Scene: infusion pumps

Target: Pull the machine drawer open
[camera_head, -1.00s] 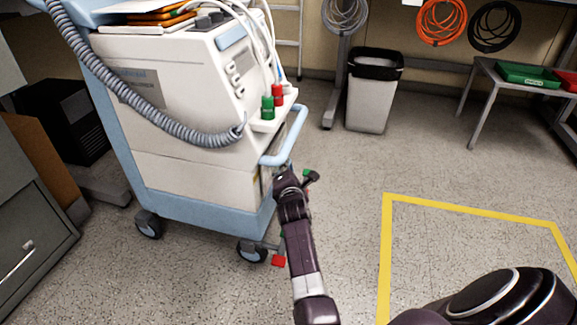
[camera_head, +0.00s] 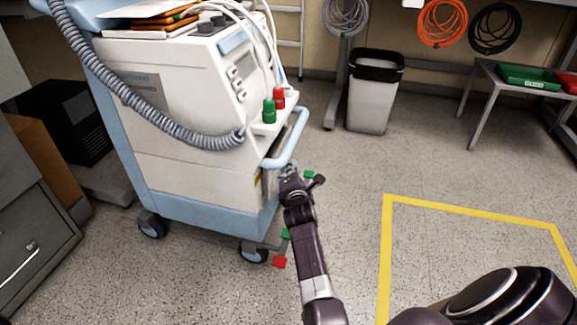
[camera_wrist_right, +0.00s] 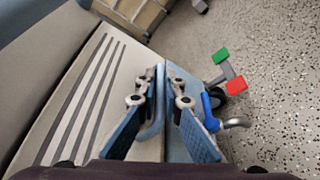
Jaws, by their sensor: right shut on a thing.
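The machine (camera_head: 190,110) is a white and light blue wheeled cart at the left of the head view. A light blue curved handle (camera_head: 288,147) juts from its front side, with a dark gap between it and the body. My right gripper (camera_head: 290,172) is at that front side, just below the handle's near end. In the right wrist view, the blue-padded fingers of the right gripper (camera_wrist_right: 163,88) are closed around a light blue edge (camera_wrist_right: 152,132), apparently the drawer's. The drawer's inside is not clearly seen. My left gripper is not in view.
Red (camera_head: 279,262) and green (camera_head: 286,234) pedals stick out low beside a front caster (camera_head: 252,250). A grey corrugated hose (camera_head: 150,105) hangs across the machine. A bin (camera_head: 370,100) stands behind. Open floor with yellow tape (camera_head: 465,207) lies at right.

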